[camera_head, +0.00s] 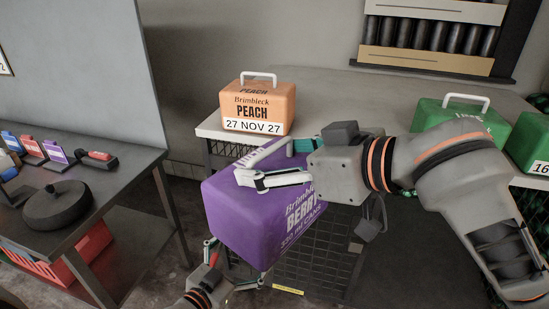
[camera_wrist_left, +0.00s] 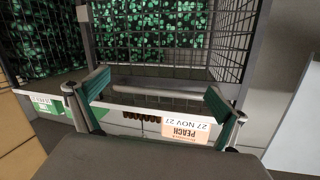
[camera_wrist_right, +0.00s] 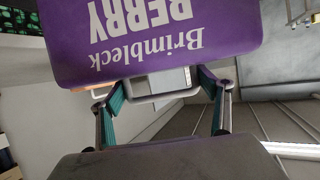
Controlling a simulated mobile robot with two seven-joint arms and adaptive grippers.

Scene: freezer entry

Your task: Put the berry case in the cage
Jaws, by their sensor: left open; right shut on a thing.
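The purple berry case (camera_head: 235,215) hangs tilted in front of the table, in the middle of the head view. My right gripper (camera_head: 246,168) is shut on its white handle; the case and fingers also show in the right wrist view (camera_wrist_right: 160,40). The black wire cage (camera_head: 318,262) stands under the table, partly hidden behind the case and my right arm. In the left wrist view, its mesh (camera_wrist_left: 165,60) fronts a green leafy pattern. My left gripper (camera_head: 228,264) is open, low in front of the cage, with a grey bar (camera_wrist_left: 150,91) showing between its fingers.
An orange peach case (camera_head: 258,105) dated 27 NOV 27 stands on the table. Two green cases (camera_head: 455,120) stand at its right. A dark side table (camera_head: 110,200) with a round black object (camera_head: 57,203) is at left. The table's middle is clear.

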